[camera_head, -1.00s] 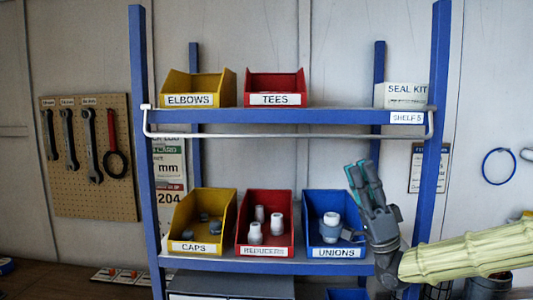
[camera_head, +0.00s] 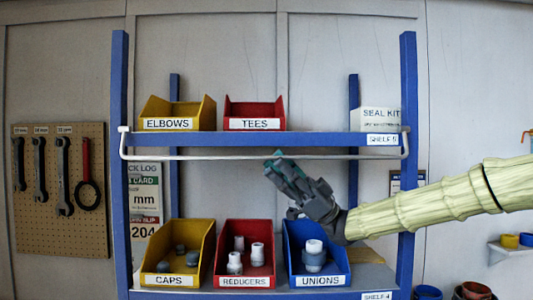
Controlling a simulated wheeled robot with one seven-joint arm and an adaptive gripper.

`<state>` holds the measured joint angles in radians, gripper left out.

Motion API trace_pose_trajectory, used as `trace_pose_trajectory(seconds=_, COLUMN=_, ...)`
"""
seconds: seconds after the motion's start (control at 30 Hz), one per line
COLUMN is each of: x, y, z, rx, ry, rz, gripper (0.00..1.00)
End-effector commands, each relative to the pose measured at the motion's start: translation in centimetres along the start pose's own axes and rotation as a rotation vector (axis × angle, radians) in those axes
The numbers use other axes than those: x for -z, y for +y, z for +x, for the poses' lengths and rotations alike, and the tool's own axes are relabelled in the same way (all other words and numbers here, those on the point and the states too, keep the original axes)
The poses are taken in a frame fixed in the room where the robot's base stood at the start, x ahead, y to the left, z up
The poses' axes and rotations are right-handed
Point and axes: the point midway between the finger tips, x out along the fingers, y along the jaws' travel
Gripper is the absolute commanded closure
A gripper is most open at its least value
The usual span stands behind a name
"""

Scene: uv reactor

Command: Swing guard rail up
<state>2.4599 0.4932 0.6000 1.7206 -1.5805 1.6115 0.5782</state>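The guard rail (camera_head: 200,157) is a thin white bar with bent ends. It hangs down in front of the upper blue shelf (camera_head: 330,139), low across its front edge, hinged at the left and right posts. My gripper (camera_head: 274,160) is dark grey with teal fingertips. It points up and left at the middle of the rail, its tips overlapping or just under the bar in the picture. I cannot tell whether they touch it, or how wide the fingers stand apart. Nothing shows held in it.
On the upper shelf stand the elbows bin (camera_head: 178,113), the tees bin (camera_head: 254,112) and the seal kit box (camera_head: 376,120). Below my gripper are the caps bin (camera_head: 177,252), reducers bin (camera_head: 244,254) and unions bin (camera_head: 318,256). A tool pegboard (camera_head: 62,235) hangs at left.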

Motion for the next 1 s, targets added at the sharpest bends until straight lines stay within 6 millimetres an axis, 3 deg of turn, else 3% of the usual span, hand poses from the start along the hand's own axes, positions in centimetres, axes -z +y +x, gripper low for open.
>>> trace_pose_trajectory(seconds=0.2, x=0.1, y=0.1, z=3.1, rx=0.001, ry=0.000, rz=0.001, gripper=0.70)
trace_pose_trajectory(seconds=0.57, x=-0.1, y=0.0, z=3.8, rx=-0.001, ry=0.000, rz=0.001, gripper=0.70)
trace_pose_trajectory(seconds=0.77, x=-0.1, y=0.0, z=3.8, rx=-0.001, ry=0.000, rz=0.001, gripper=1.00)
trace_pose_trajectory(seconds=1.0, x=-0.1, y=0.0, z=3.8, rx=-0.001, ry=0.000, rz=0.001, gripper=1.00)
